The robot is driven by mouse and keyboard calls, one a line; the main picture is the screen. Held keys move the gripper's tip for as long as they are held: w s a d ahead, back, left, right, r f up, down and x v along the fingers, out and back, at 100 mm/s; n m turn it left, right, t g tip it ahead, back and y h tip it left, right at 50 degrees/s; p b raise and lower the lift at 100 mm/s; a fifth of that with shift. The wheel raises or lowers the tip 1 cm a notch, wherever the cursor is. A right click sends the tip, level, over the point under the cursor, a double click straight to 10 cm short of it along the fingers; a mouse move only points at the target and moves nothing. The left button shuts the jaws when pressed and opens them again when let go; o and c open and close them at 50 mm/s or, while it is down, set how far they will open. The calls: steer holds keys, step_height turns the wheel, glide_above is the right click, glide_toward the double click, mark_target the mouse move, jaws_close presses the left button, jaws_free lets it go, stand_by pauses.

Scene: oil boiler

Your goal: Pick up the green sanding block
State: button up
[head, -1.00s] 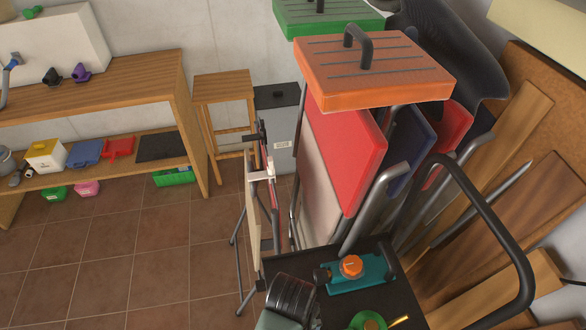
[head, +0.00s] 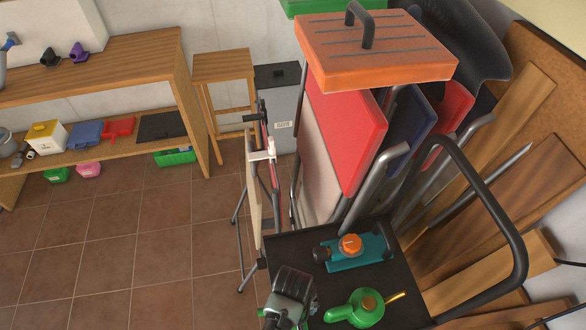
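Several green things are in view, and I cannot tell for sure which is the sanding block. A small green block-like item (head: 56,175) sits on the floor under the lower shelf, beside a similar pink one (head: 88,170). A green slab (head: 350,6) is cut off by the top edge, behind an orange grooved slab with a dark handle (head: 375,62). A green tray-like item (head: 175,157) lies under the shelf's right end. My gripper is not clearly visible.
Folded chairs and boards crowd the right. A wooden workbench (head: 130,55) stands left. The tiled floor (head: 120,250) is open.

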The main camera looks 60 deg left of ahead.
steer(key=c, duration=1.3)
steer(key=shift+r, duration=0.15)
steer(key=shift+c, duration=0.3)
step_height(320, 180, up, 10)
steer(key=shift+f, duration=0.15)
